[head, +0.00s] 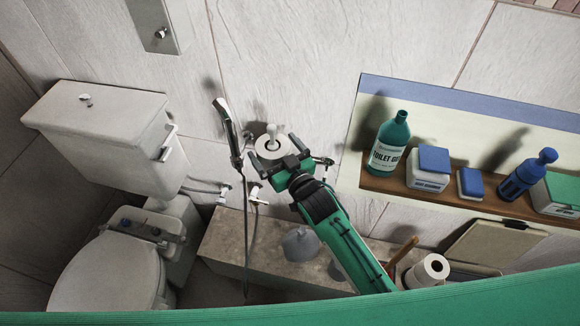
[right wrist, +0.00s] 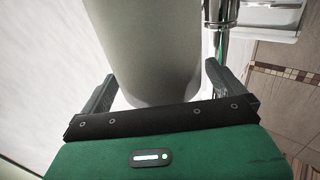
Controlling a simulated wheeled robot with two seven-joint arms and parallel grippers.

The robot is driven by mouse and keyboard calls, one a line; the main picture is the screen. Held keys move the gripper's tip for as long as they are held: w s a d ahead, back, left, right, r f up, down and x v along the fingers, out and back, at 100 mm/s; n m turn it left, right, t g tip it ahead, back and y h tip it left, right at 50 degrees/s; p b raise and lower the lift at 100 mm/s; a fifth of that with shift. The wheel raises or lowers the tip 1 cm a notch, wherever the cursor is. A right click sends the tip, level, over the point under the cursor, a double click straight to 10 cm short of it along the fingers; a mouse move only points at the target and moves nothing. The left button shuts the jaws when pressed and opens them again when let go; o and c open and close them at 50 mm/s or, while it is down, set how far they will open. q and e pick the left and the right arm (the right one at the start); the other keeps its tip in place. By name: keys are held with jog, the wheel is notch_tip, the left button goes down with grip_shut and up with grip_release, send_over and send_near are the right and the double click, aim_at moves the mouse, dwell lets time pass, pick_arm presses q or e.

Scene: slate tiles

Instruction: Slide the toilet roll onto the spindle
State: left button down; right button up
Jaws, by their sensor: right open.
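A white toilet roll (head: 264,156) is by the wall in the middle of the head view. The pale, knobbed spindle (head: 272,132) rises from the roll's dark core opening, so the roll appears to sit around it. My right gripper (head: 275,151) is open, with a finger on either side of the roll. In the right wrist view the roll (right wrist: 150,50) fills the space between the open fingers (right wrist: 160,88); whether they touch it is unclear. The spindle's lower part is hidden. My left gripper is out of view.
A hand shower (head: 228,125) with its hose hangs just left of the roll. A toilet (head: 110,270) stands at left. A niche shelf (head: 400,190) at right holds bottles and boxes. Another toilet roll (head: 427,270) stands near the stone ledge (head: 225,245).

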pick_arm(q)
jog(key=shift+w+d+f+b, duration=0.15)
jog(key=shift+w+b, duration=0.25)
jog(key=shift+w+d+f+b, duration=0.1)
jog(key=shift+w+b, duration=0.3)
pick_arm(e)
jog(key=v, duration=1.2)
jog(key=shift+s, duration=0.25)
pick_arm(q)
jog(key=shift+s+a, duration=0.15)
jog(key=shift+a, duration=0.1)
pick_arm(e)
jog(key=shift+d, duration=0.1)
